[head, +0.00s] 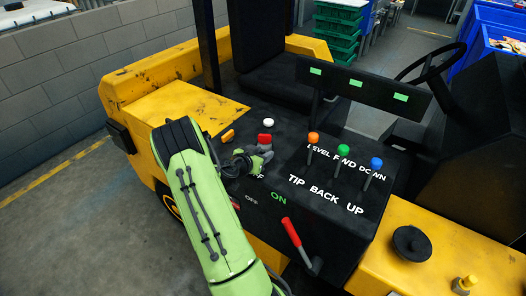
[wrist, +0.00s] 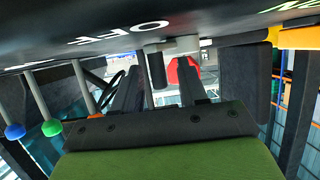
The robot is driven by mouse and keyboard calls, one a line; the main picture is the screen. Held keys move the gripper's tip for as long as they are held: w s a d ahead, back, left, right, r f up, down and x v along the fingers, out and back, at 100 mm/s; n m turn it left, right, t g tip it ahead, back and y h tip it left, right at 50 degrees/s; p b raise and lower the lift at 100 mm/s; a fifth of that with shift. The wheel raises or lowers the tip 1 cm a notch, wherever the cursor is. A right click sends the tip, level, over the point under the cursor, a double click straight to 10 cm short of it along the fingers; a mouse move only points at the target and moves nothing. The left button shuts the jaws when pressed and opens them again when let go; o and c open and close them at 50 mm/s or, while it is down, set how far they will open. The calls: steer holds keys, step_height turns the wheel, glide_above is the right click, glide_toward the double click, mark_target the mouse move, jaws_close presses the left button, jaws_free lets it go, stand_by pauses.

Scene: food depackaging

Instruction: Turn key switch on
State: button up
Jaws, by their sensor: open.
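A black control panel (head: 275,225) carries white and green lettering, including OFF and a green ON. My gripper (head: 258,157) is over the left of the panel, close to a red-topped control (head: 265,138). In the wrist view, a red piece (wrist: 182,72) shows at the fingertips of my gripper (wrist: 160,80), below a pale stem at the panel. The jaws are open; I cannot tell whether they touch it. I cannot make out for certain whether this red piece is the key switch. My gripper and arm hide part of the panel.
A red-handled lever (head: 292,233) stands at the panel front. Orange (head: 313,138), green (head: 344,151) and blue (head: 376,164) knobs on levers stand to the right. A white knob (head: 268,123) and a yellow piece (head: 227,135) are behind. A black bar (head: 360,85) spans above.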

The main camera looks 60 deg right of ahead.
steer(key=shift+s+d+f, duration=0.1)
steer(key=shift+d+f, duration=0.05)
steer(key=shift+d, duration=0.25)
jaws_close()
